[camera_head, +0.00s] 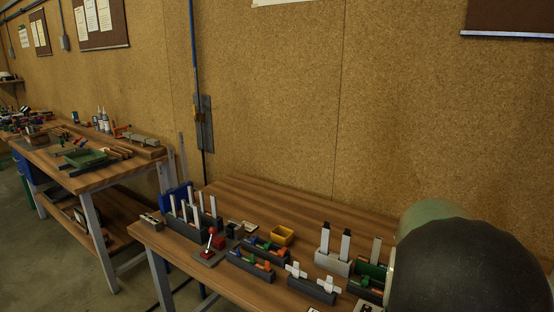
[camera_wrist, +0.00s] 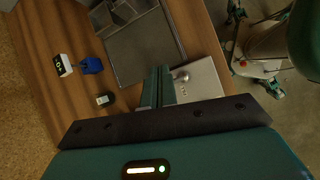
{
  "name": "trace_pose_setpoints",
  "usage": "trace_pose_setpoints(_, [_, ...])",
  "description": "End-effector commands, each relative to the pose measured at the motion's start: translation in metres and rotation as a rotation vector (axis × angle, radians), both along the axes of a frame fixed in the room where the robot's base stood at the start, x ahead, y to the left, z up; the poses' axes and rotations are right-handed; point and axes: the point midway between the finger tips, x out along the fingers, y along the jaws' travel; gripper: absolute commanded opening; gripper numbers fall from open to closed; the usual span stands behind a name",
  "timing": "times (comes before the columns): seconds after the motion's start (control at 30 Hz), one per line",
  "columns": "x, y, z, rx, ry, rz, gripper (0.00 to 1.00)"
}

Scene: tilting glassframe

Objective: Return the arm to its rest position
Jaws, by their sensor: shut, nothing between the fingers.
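My arm shows at the right edge of the head view as a large dark rounded link (camera_head: 470,265) with a pale green part behind it. It covers the right end of the near workbench. My gripper (camera_wrist: 158,86) is in the wrist view, its teal fingers together and nothing held between them. It points down over a wooden bench top (camera_wrist: 50,30). Behind the fingers lie a grey framed panel (camera_wrist: 145,48) and a silver plate with a round knob (camera_wrist: 198,82). How far the fingertips are from these I cannot tell. The gripper is not visible in the head view.
A second bench (camera_head: 95,180) stands left.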

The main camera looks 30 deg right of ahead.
Motion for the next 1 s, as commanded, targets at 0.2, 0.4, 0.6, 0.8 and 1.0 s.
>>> trace_pose_setpoints(0.2, [0.07, 0.109, 0.032, -0.022, -0.342, -0.026, 0.0])
trace_pose_setpoints(0.4, [0.1, 0.213, 0.057, 0.039, -0.616, -0.072, 0.0])
trace_pose_setpoints(0.6, [0.099, 0.314, 0.076, 0.164, -0.839, -0.138, 0.0])
trace_pose_setpoints(0.8, [0.082, 0.382, 0.085, 0.292, -0.972, -0.207, 0.0])
trace_pose_setpoints(1.0, [0.075, 0.399, 0.086, 0.333, -1.0, -0.235, 0.0])
